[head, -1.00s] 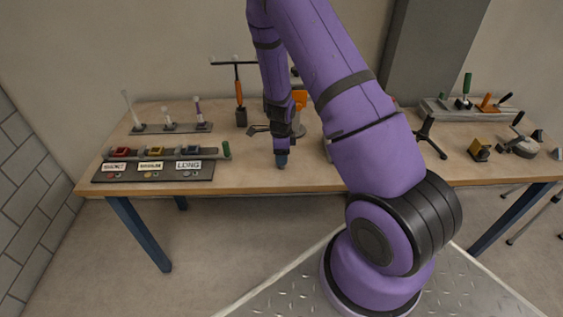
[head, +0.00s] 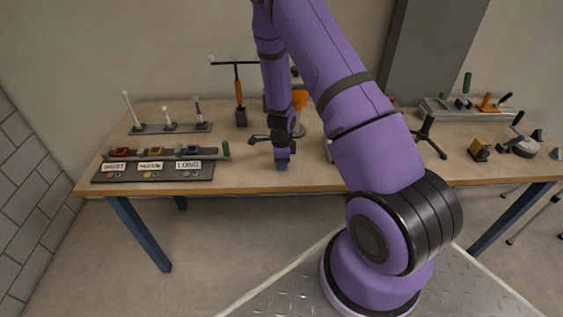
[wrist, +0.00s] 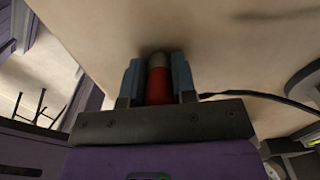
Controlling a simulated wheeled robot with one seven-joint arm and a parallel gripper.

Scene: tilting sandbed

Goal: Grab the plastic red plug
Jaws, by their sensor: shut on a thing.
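The red plug (wrist: 158,84) shows in the wrist view as a red cylinder with a paler, greyish end pointing away from my gripper. My gripper (wrist: 159,78) has its two blue fingers on either side of the plug and is shut on it. The pale end lies close to the wooden table surface, with a dark shadow beside it; I cannot tell whether it touches. In the head view my gripper (head: 282,166) points down at the table's front part, right of the label board, and the plug is hidden there.
The label board (head: 152,178) with SHORT and LONG signs lies at the left of the table (head: 250,182). Behind it is a rack of upright rods (head: 168,127). A black tripod-like stand (head: 427,134) is right of my arm. A dark cable (wrist: 255,95) runs beside my gripper.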

